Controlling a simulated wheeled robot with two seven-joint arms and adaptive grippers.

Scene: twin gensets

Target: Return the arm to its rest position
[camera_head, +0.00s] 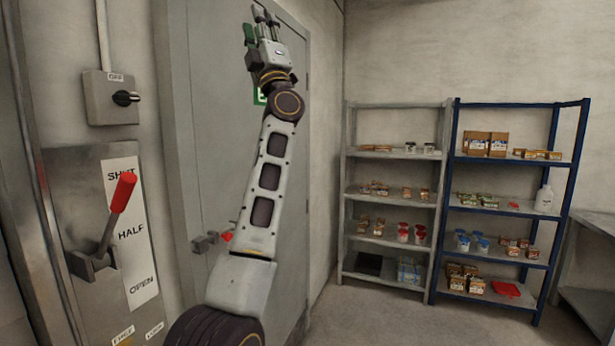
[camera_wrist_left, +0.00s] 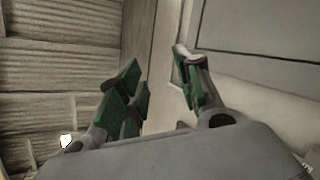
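My left arm (camera_head: 264,190) rises from the bottom of the head view, in front of a grey door. My left gripper (camera_head: 258,24) is at its top end, raised high and pointing up. In the left wrist view its green-padded fingers (camera_wrist_left: 155,92) stand apart with nothing between them, so it is open and empty. It touches nothing that I can see. My right gripper is in neither view.
Left are a lever with a red handle (camera_head: 122,192) beside a SHUT/HALF/OPEN label (camera_head: 131,234), and a switch box (camera_head: 110,98) marked OFF. A grey shelf (camera_head: 393,155) and a blue shelf (camera_head: 510,160) hold goods at the back right. Open floor (camera_head: 385,318) lies before them.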

